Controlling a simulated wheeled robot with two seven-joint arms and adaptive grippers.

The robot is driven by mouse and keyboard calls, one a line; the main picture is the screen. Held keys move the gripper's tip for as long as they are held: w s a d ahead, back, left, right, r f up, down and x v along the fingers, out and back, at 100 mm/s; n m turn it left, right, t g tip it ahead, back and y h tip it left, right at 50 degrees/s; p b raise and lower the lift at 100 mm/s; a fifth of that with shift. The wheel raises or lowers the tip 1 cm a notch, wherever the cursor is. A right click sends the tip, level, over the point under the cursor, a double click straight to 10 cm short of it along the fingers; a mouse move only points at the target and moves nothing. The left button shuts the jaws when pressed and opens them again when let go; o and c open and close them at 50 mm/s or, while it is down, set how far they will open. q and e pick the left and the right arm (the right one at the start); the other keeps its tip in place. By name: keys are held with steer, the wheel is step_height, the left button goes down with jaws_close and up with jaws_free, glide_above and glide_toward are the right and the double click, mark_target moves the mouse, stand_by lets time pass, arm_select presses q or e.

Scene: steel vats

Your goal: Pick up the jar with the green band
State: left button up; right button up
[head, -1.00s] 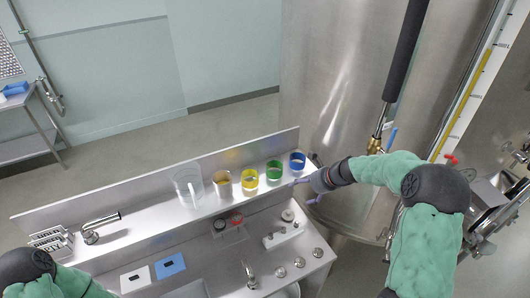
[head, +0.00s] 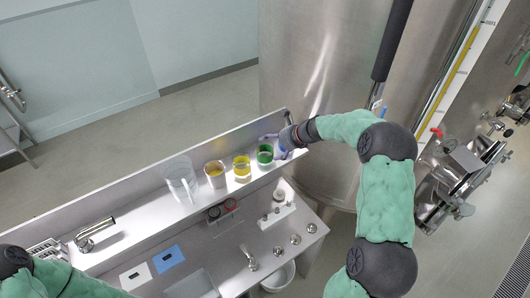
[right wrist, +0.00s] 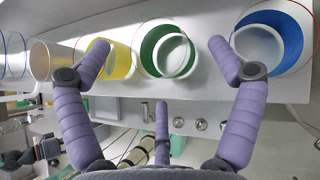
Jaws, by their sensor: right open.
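The jar with the green band (head: 265,158) stands on the raised steel shelf, near the right end of a row of jars. My right gripper (head: 277,146) is open and empty, right beside this jar on its right side. In the right wrist view the green-banded jar (right wrist: 148,52) shows between the spread purple fingers, slightly ahead of them; I cannot tell whether any finger touches it. The jar with the blue band (right wrist: 296,42) is to the right, past the right finger; in the head view my gripper hides it. My left gripper is out of view.
The yellow-banded jar (head: 242,171) stands close left of the green one, partly behind a finger in the wrist view. An orange-banded jar (head: 216,177) and a clear beaker (head: 178,172) follow. A large steel vat (head: 315,70) rises behind; a sink counter lies in front.

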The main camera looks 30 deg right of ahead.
mark_target(267, 146)
steer(key=x, duration=0.4)
steer(key=shift+w+a+r, duration=0.1)
steer(key=shift+w+a, duration=0.05)
steer(key=shift+w, duration=0.05)
steer(key=shift+s, duration=0.2)
steer(key=shift+c, duration=0.8)
steer(key=c, duration=1)
steer(key=shift+r, duration=0.15)
